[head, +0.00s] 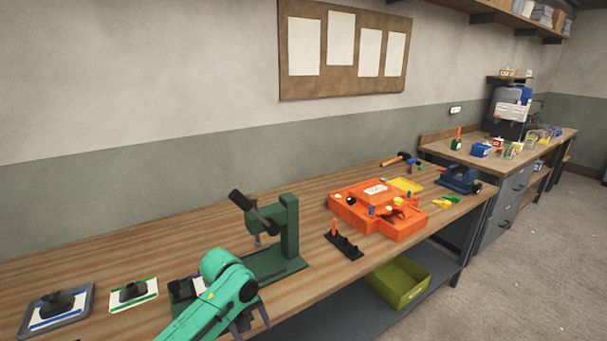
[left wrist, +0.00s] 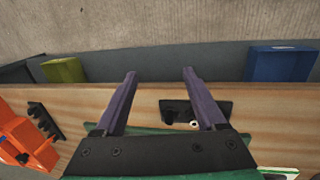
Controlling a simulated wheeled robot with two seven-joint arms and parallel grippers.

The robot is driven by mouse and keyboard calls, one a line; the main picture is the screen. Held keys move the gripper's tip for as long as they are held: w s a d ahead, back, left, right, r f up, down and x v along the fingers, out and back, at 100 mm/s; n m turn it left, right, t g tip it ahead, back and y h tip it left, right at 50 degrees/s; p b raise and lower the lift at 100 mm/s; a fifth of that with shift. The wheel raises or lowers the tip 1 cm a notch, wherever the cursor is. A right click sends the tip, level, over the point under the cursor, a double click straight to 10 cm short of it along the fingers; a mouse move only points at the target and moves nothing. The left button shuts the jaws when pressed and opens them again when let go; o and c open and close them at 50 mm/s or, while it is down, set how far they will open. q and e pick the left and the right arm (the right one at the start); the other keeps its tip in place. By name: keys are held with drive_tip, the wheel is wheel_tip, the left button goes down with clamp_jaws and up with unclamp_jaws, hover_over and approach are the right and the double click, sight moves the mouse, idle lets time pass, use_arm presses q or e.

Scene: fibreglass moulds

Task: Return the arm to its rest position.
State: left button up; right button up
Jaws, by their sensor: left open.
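My left arm (head: 213,298) comes in teal from the bottom of the head view, bent over the front part of the workbench (head: 130,262). My left gripper (head: 250,322) shows only partly there, its purple fingers pointing down near the bench's front edge. In the left wrist view both fingers of the gripper (left wrist: 159,72) are spread apart with nothing between the tips. A dark fixture (left wrist: 176,111) lies on the bench, partly behind one finger. My right gripper is not in view.
A green press (head: 290,232) stands close beside the arm. A black rack (head: 345,246) and an orange mould (head: 350,211) sit to the right. Two trays (head: 57,308) (head: 134,293) lie to the left. An olive bin (head: 398,284) and a blue bin (left wrist: 280,64) are below the bench.

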use_arm(q)
drive_tip(key=s+a+f+m+t+b, duration=0.1)
drive_tip(key=s+a+f, duration=0.25)
drive_tip(key=f, duration=0.65)
drive_tip(key=s+a+f+m, duration=0.1)
drive_tip(key=s+a+f, duration=0.25)
drive_tip(key=f, duration=0.65)
drive_tip(key=s+a+f+t+b, duration=0.15)
drive_tip(key=s+f, duration=0.25)
drive_tip(key=f, duration=0.6)
drive_tip(key=s+a+f+m, duration=0.1)
drive_tip(key=s+f, duration=0.3)
drive_tip(key=s, duration=0.6)
drive_tip(key=s+a+f+m+g+y, duration=0.1)
drive_tip(key=s+f, duration=0.4)
drive_tip(key=s, duration=0.5)
drive_tip(key=s+a+f+m+g+y, duration=0.1)
drive_tip(key=s+a+f+m, duration=0.2)
drive_tip(key=s, duration=0.6)
drive_tip(key=shift+s+f+m, duration=0.4)
drive_tip(key=shift+f+m, duration=0.5)
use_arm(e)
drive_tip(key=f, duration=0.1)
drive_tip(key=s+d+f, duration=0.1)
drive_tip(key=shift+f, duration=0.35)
